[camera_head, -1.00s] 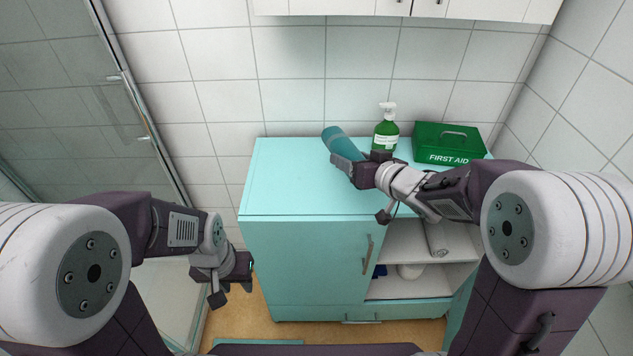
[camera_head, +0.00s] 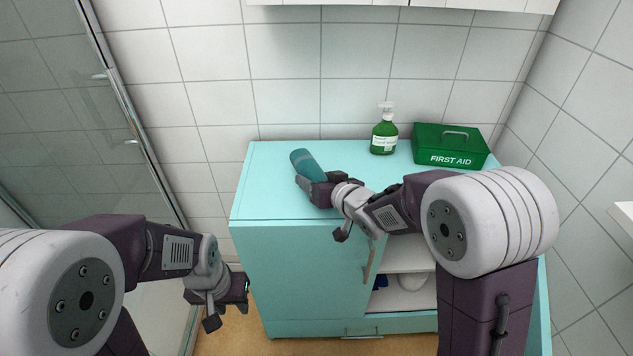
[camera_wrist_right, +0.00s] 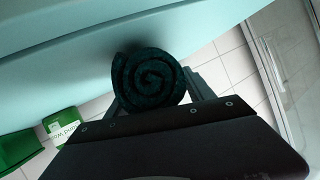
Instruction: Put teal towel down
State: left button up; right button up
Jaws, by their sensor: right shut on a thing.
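The teal towel (camera_head: 308,163) is rolled up and held in my right gripper (camera_head: 316,184), over the left-middle part of the turquoise cabinet top (camera_head: 268,185). In the right wrist view the towel's spiral end (camera_wrist_right: 150,80) sits between the jaws, close to the turquoise surface. I cannot tell whether the towel touches the top. My left gripper (camera_head: 232,300) hangs low to the left of the cabinet, away from the towel. Whether its jaws are open is unclear.
A green soap bottle (camera_head: 384,134) and a green first aid box (camera_head: 450,146) stand at the back right of the cabinet top. The top's left side is clear. A glass shower door (camera_head: 70,110) is at the left. Open shelves (camera_head: 408,297) show below, partly hidden by my right arm.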

jog(key=shift+f, duration=0.1)
jog(key=o, duration=1.4)
